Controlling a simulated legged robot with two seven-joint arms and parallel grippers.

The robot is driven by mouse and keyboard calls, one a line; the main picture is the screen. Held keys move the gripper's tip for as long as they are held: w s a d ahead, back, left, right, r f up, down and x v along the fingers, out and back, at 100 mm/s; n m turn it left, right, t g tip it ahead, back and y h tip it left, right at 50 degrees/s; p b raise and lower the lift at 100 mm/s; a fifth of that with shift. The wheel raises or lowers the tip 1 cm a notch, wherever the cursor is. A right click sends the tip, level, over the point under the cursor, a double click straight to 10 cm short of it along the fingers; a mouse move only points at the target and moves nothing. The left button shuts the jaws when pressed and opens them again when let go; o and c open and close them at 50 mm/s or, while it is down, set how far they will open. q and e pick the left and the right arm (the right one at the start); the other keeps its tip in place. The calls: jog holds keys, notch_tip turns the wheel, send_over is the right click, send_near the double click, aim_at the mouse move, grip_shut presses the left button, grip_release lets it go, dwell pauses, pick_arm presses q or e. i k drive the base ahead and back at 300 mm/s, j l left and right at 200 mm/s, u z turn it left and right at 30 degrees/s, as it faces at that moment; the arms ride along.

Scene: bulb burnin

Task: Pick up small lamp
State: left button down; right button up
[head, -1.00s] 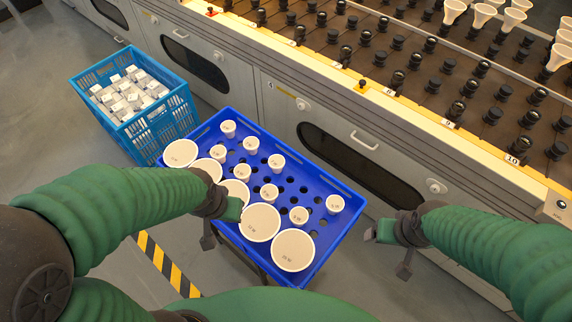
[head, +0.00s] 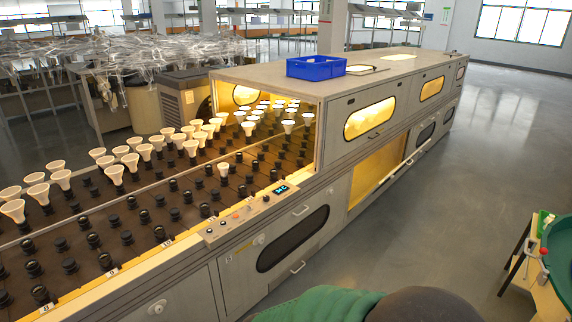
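Many white cone-shaped lamps stand in black sockets on the burn-in machine's rack (head: 150,190). One lamp that looks smaller (head: 223,169) stands alone near the front right of the rack. Larger white lamps (head: 114,174) fill the rows behind and to the left. Further lamps (head: 288,126) stand at the mouth of the lit tunnel. The blue tray of lamps seen earlier is out of view. Neither of my grippers shows; only part of my green-sleeved arm is at the bottom edge.
A control panel (head: 247,214) with a lit display sits on the machine's front edge. An empty-looking blue crate (head: 316,68) stands on the tunnel housing (head: 380,75). The grey floor (head: 430,220) at right is open. A wooden stand (head: 527,262) is at the right edge.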

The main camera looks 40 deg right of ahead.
aim_at(223, 167)
jog(key=z, duration=0.7)
jog(key=k+l, duration=0.05)
jog(key=l, duration=0.05)
